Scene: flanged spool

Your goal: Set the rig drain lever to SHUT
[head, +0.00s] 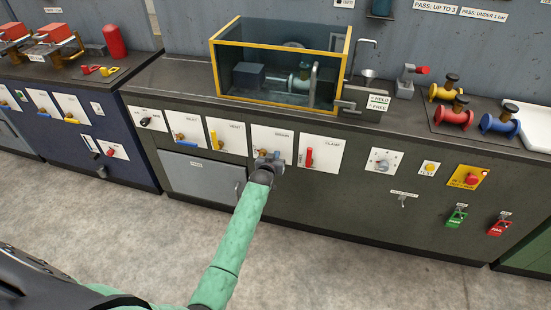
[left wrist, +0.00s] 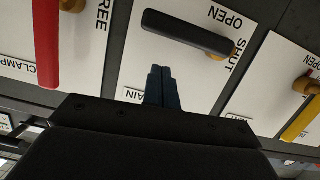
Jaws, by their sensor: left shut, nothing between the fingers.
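The drain panel (head: 285,133) is a white plate on the dark green cabinet front, under the glass-walled box. Its lever has a brass hub and a dark handle (left wrist: 188,33). In the left wrist view the handle runs from the hub at the right to the upper left; OPEN and SHUT are printed near the hub end. I cannot tell which mark it is set to. My left gripper (head: 269,161) is in front of this panel and partly hides it in the head view. Its fingertips (left wrist: 159,72) are together and empty, apart from the handle in the picture. My right gripper is out of view.
The clamp panel with a red lever (head: 309,156) is right of the drain panel; the vent panel with a yellow lever (head: 213,140) is left. The yellow-framed box (head: 278,44) stands on the counter above. The floor (head: 340,255) in front is clear.

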